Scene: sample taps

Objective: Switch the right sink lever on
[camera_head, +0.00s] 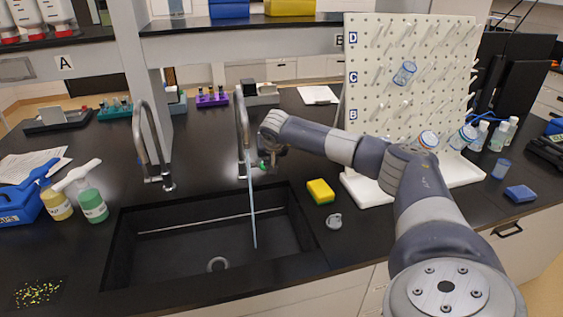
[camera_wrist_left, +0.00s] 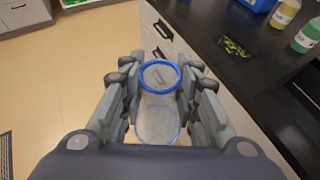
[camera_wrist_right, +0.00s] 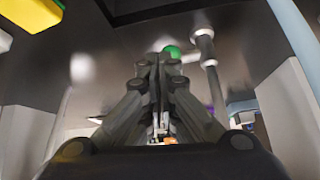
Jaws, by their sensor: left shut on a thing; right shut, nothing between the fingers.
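The right sink tap (camera_head: 242,125) is a grey gooseneck behind the sink (camera_head: 165,278). A pale blue stream of water (camera_head: 252,210) runs from its spout into the basin; the stream also shows in the right wrist view (camera_wrist_right: 293,32). The right lever's green tip (camera_head: 263,166) is by the tap's base, and it shows in the right wrist view (camera_wrist_right: 172,51). My right gripper (camera_head: 269,160) is shut and empty right beside this lever; contact is unclear. My left gripper (camera_wrist_left: 158,72) is shut on a clear, blue-rimmed beaker (camera_wrist_left: 157,115), outside the head view.
The left tap (camera_head: 150,145) stands left of the right one, with no stream showing. A yellow sponge (camera_head: 320,191) and a small clear object (camera_head: 334,221) lie right of the sink. A pegboard rack (camera_head: 400,50) stands behind my right arm. Bottles (camera_head: 92,203) stand at left.

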